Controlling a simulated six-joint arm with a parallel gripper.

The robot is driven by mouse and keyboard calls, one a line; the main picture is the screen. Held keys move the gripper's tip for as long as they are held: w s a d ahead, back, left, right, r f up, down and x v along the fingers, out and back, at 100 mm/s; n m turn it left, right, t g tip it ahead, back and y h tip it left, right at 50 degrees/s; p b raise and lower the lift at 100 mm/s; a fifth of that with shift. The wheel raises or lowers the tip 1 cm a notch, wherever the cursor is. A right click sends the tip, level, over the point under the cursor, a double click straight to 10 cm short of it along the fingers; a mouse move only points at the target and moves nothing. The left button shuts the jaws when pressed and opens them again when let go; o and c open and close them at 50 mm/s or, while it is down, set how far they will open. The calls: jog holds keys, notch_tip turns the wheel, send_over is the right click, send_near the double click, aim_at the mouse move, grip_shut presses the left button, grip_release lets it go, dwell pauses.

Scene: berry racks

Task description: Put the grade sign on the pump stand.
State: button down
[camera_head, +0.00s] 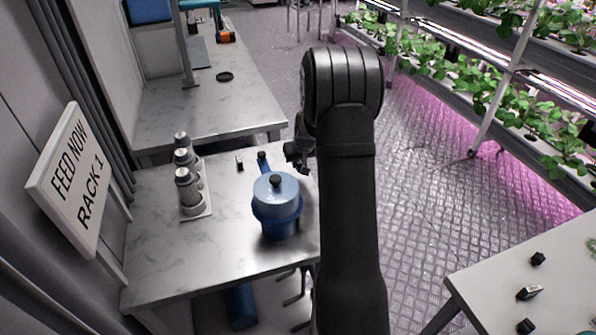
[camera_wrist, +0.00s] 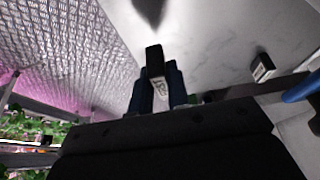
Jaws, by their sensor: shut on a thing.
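My gripper (camera_wrist: 155,84) is shut on a small black block with a white lettered face, which I take to be the grade sign (camera_wrist: 158,87). Its lettering is too small to read. In the head view my gripper (camera_head: 298,154) is over the right edge of the near metal table, just right of the blue pot; the sign cannot be made out there. A similar small black-and-white block (camera_wrist: 262,68) lies on the tabletop in the wrist view; it also shows in the head view (camera_head: 239,163). I cannot tell which thing is the pump stand.
A blue lidded pot (camera_head: 276,205) and a tray with several capped bottles (camera_head: 188,182) stand on the near table (camera_head: 160,275). Small black pieces (camera_head: 528,293) sit on the right table (camera_head: 490,290). Plant racks (camera_head: 480,95) line the right. A farther table (camera_head: 200,110) is mostly bare.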

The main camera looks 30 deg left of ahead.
aim_at(298, 170)
jog(key=shift+f, duration=2.05)
jog(key=c, duration=1.4)
grip_release()
jog(key=shift+f, duration=0.1)
jog(key=shift+r, duration=0.4)
jog(key=v, duration=1.1)
jog(key=shift+s+d+r, duration=0.1)
jog(key=shift+s+r, duration=0.05)
jog(key=shift+r, duration=0.05)
jog(key=x, duration=1.2)
jog(key=shift+r, duration=1.3)
